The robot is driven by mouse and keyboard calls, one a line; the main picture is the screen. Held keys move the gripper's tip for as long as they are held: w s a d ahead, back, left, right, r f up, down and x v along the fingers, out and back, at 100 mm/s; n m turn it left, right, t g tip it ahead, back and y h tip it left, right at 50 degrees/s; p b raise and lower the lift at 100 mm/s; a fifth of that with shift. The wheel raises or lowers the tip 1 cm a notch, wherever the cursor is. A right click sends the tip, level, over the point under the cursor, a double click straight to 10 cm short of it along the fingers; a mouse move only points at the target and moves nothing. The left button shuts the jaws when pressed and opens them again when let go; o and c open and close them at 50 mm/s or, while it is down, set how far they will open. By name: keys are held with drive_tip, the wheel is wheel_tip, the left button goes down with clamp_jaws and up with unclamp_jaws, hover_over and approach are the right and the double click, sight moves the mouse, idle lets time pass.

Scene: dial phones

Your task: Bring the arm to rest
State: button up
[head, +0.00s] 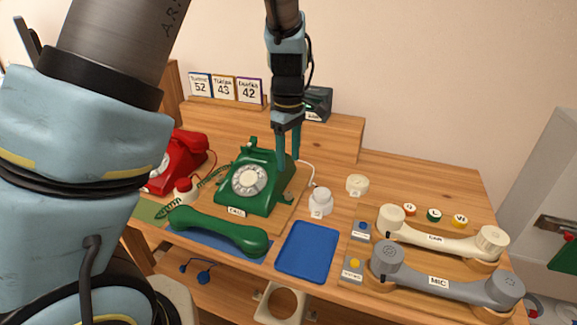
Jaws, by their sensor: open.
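My gripper (288,143) points down just behind and to the right of the green dial phone (254,180) on the wooden desk. Its two teal fingers stand apart, with no object seen between them. The lower fingertips are partly hidden by the phone, and I cannot tell whether they touch it. My arm comes down into the picture from the top, and a large light-blue link of mine fills the left side. The green handset (218,232) lies off its phone, on a blue mat at the desk's front.
A red phone (178,160) stands at left. A white handset (440,236) and a grey handset (445,278) lie at right. A blue pad (308,251) lies bare at the front. Number cards (224,88) stand on the raised back shelf.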

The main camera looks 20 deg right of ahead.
idle(0.4)
drive_tip(key=s+a+r+m, duration=0.1)
drive_tip(key=a+m, duration=0.1)
drive_tip(key=a, duration=0.8)
drive_tip(key=s+a+r+m+t, duration=0.1)
drive_tip(key=a+m, duration=0.2)
drive_tip(key=a, duration=0.7)
drive_tip(key=s+a+r+m, duration=0.1)
drive_tip(key=s+a+m, duration=0.1)
drive_tip(key=a, duration=0.8)
drive_tip(key=shift+r+t, duration=0.3)
